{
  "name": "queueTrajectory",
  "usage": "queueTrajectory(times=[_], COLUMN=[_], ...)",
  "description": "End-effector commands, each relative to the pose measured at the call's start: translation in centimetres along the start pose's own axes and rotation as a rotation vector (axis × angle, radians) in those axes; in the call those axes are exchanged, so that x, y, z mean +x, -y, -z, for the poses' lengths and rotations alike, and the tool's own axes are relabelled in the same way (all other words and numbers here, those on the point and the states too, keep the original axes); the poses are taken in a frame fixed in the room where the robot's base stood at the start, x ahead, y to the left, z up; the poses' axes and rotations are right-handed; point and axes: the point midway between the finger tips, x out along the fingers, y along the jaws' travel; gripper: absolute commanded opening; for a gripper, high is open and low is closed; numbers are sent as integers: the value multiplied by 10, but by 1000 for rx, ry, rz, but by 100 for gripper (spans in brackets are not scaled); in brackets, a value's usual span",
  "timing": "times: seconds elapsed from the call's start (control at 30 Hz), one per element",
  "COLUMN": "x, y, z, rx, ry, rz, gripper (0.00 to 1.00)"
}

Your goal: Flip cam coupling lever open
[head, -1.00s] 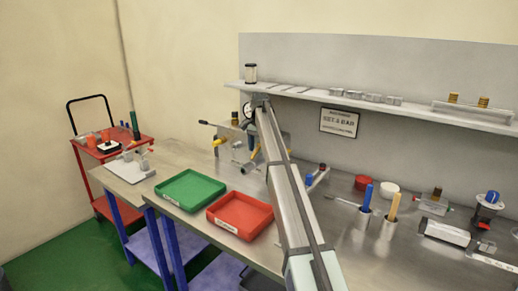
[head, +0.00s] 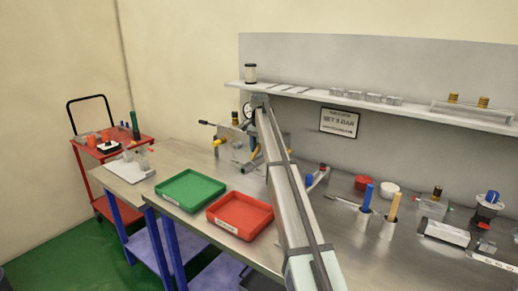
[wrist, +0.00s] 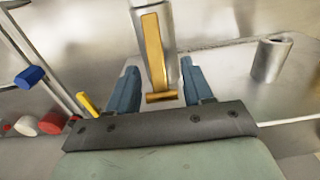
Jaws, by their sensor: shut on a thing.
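The cam lever (wrist: 154,52) is a yellow bar with a short crosspiece at its near end, lying along a grey metal cylindrical coupling (wrist: 168,15) in the wrist view. My gripper (wrist: 161,88) has one blue-grey finger on each side of the lever's near end and is shut on it. The exact finger contact is hard to make out. In the head view my arm reaches to the grey fixture (head: 228,134) at the back of the bench, where my fingertips and the held lever are too small or hidden to make out.
A green tray (head: 192,190) and a red tray (head: 240,216) stand at the bench's front edge. A shelf (head: 385,107) runs along the back wall. Cups with a blue handle (head: 367,197) and an orange handle (head: 394,206) stand right of my arm. A red cart (head: 134,147) is far left.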

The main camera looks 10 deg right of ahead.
Motion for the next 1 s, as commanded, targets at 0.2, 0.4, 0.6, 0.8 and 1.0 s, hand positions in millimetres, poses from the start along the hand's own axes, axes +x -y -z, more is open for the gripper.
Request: queueTrajectory(times=[0.2,0.4,0.6,0.8,1.0], x=[0,-2,-7,-14,-21], y=[0,0,-2,-2,-2], z=[0,-2,-7,-15,-25], rx=[0,0,-1,-2,-3], ry=[-1,-31,-132,-301,-492], rz=[0,1,1,2,1], gripper=[0,0,0,0,0])
